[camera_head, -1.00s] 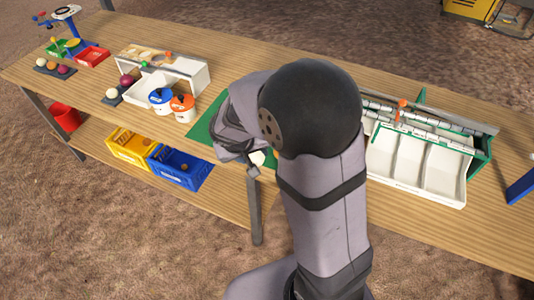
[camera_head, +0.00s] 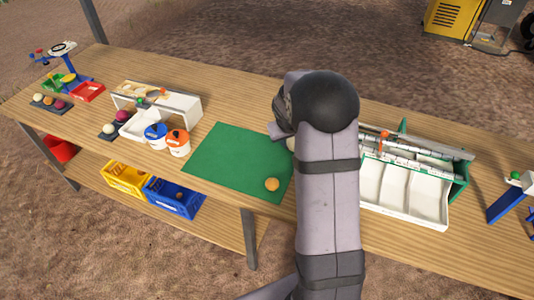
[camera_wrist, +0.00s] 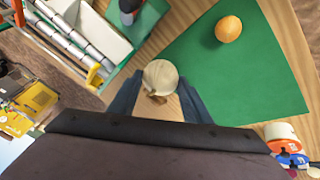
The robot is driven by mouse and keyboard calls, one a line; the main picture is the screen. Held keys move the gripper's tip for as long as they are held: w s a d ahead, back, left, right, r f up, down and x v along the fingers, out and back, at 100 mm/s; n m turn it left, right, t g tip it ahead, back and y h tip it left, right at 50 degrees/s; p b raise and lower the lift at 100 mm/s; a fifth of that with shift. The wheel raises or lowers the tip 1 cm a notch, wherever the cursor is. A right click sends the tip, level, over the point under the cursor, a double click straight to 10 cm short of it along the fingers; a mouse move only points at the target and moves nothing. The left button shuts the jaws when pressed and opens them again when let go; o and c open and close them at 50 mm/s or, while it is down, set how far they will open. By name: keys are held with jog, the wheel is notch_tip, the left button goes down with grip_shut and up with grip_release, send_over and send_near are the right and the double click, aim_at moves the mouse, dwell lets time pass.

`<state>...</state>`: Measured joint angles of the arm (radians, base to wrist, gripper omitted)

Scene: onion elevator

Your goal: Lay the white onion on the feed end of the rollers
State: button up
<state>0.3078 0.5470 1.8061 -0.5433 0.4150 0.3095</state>
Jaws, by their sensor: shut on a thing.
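The white onion (camera_wrist: 160,76) is between the fingers of my gripper (camera_wrist: 158,88), which is shut on it, in the wrist view. In the head view my arm hides the gripper, and only a pale edge of the onion (camera_head: 291,144) shows beside it, near the green mat's right side. The rollers (camera_head: 418,154) run along the back of a white tray with compartments, to the right of my arm. They also show at upper left in the wrist view (camera_wrist: 72,36), apart from the onion. My arm hides their left end in the head view.
The green mat (camera_head: 225,160) holds an orange onion (camera_head: 272,184). The white tray (camera_head: 430,196) has a green frame and an orange piece (camera_head: 384,141) stands at the rollers. Two lidded tubs (camera_head: 177,144) stand left of the mat. A blue stand (camera_head: 507,203) is far right.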

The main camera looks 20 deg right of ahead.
jog(key=s+d+r+p, duration=0.1)
jog(key=d, duration=0.9)
jog(key=d+r+n+p, duration=0.1)
jog(key=d+r+p, duration=0.1)
jog(key=d, duration=0.9)
jog(key=shift+s, duration=0.4)
jog(key=shift+d, duration=0.1)
